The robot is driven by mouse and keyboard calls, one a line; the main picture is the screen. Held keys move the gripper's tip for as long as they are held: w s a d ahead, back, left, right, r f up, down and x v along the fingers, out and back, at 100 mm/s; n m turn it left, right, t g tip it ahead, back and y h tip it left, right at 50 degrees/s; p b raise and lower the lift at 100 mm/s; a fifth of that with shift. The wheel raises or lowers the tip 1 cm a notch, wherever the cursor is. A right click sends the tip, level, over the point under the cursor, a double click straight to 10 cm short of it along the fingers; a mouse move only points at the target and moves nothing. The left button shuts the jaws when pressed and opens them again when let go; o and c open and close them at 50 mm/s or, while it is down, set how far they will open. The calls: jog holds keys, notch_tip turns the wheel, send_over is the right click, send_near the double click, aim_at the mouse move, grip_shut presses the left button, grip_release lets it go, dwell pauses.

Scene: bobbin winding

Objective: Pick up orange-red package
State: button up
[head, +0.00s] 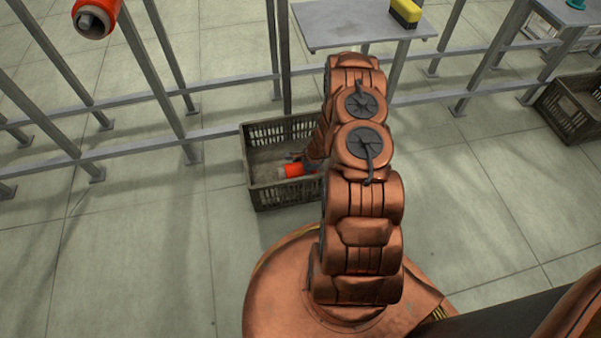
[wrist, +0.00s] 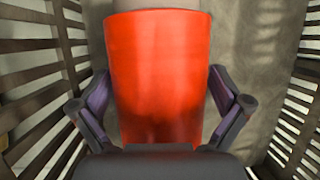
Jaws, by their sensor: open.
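The orange-red package (head: 291,170) lies in a dark slatted crate (head: 285,193) on the floor, partly hidden by my arm in the head view. In the wrist view the package (wrist: 158,70) looks like a smooth tapered cylinder and fills the middle. My gripper (head: 304,160) is low inside the crate at the package. In the wrist view my gripper (wrist: 160,88) is open, with one dark finger on each side of the package. I cannot tell whether the fingers touch it.
Crate walls rise close on both sides in the wrist view. Behind the crate run metal rails and a grey shelf (head: 345,28) with a yellow-and-black block (head: 405,13). Another orange-red cylinder (head: 97,17) is at top left. A second crate (head: 573,108) stands at right.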

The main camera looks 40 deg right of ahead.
jog(key=shift+f, duration=0.2)
dwell(0.3)
jog(key=c, duration=1.2)
jog(key=shift+r, duration=0.15)
notch_tip(320, 180, up, 10)
jog(key=p, duration=0.3)
jog(key=shift+r, duration=0.1)
